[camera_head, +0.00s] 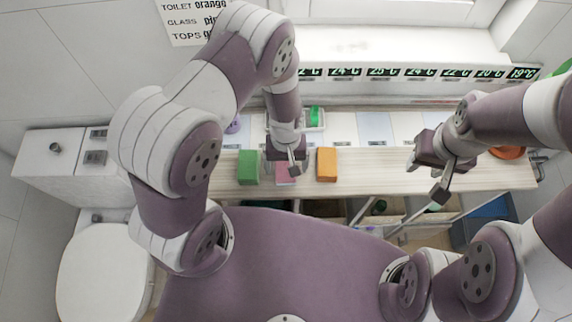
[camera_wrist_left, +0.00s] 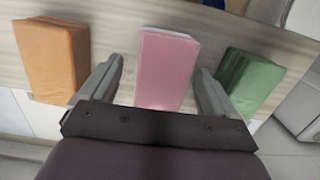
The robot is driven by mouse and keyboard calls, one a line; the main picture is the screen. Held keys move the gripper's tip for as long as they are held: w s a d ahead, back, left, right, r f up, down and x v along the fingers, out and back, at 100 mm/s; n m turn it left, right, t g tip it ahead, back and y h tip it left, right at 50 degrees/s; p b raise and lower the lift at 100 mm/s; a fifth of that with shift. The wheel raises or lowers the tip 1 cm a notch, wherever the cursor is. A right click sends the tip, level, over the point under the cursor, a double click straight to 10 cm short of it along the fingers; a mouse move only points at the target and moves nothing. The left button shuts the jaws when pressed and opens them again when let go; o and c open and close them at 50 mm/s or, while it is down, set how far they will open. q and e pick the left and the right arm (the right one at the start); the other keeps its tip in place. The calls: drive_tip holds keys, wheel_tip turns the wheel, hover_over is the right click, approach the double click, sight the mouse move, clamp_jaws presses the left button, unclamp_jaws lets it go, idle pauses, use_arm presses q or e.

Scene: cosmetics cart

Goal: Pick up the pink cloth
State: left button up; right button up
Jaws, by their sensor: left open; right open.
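The pink cloth (camera_wrist_left: 165,68) is a folded block lying on the wooden cart top. In the head view the pink cloth (camera_head: 284,174) is partly hidden under my left gripper (camera_head: 292,160). In the left wrist view my left gripper (camera_wrist_left: 158,85) is open, with one finger on each side of the pink cloth's near end. I cannot tell how far above the surface the fingertips are. My right gripper (camera_head: 437,178) is open and empty over the right part of the cart top, away from the cloths.
A green cloth (camera_head: 249,167) lies left of the pink one and an orange cloth (camera_head: 327,164) lies right of it in the head view. A white tray (camera_head: 316,119) with a green item stands behind. The wooden top (camera_head: 380,170) is clear right of the orange cloth.

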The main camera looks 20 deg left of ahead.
use_arm(q)
drive_tip(key=shift+f, duration=0.2)
idle(0.3)
drive_tip(key=c, duration=1.2)
